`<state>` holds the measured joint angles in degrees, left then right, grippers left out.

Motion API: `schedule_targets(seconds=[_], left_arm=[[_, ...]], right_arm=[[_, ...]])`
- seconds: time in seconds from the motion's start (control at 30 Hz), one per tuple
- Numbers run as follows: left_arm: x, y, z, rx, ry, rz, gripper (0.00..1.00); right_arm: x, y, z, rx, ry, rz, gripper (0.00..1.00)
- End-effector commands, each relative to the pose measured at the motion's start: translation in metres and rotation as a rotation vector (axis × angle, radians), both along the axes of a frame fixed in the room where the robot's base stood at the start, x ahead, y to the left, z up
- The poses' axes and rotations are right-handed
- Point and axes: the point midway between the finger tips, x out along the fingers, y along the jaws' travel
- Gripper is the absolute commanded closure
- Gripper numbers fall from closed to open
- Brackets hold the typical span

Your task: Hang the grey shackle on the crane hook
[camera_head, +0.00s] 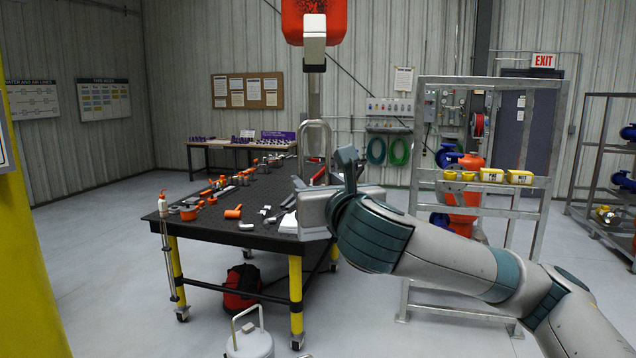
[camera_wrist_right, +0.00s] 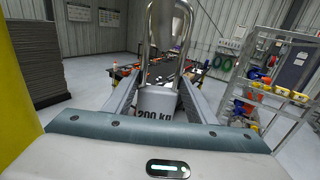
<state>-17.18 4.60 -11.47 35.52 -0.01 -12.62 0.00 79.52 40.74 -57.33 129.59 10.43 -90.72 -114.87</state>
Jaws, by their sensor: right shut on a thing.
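The grey shackle (camera_head: 315,126) stands upright as a tall U-shaped bow in my right gripper (camera_head: 335,178). The right wrist view shows its bow (camera_wrist_right: 148,50) rising from a pale block marked "200 kg" (camera_wrist_right: 157,101), between the two fingers. My right gripper (camera_wrist_right: 160,98) is shut on the shackle. The crane's orange block (camera_head: 291,22) hangs above it, with a pale fitting (camera_head: 314,45) below. A grey shape (camera_wrist_right: 168,28) shows within the bow in the wrist view; I cannot tell whether it touches. My left gripper is out of view.
A black workbench (camera_head: 240,243) with orange and grey fittings stands behind. A grey metal rack (camera_head: 415,200) with yellow bins stands to the right. A yellow post (camera_head: 35,230) is at the left. A white canister (camera_head: 250,342) stands on the floor.

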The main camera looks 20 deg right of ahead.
Motion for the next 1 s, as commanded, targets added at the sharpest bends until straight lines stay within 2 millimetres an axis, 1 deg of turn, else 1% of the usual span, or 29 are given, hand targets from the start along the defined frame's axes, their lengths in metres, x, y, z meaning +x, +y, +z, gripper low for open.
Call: schedule_targets(seconds=[0.6,1.0], left_arm=[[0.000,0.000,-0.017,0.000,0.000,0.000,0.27],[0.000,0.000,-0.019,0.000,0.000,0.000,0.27]], right_arm=[[0.005,-0.002,-0.027,0.000,-0.003,0.000,0.91],[0.006,-0.002,-0.031,0.000,-0.003,0.000,0.91]])
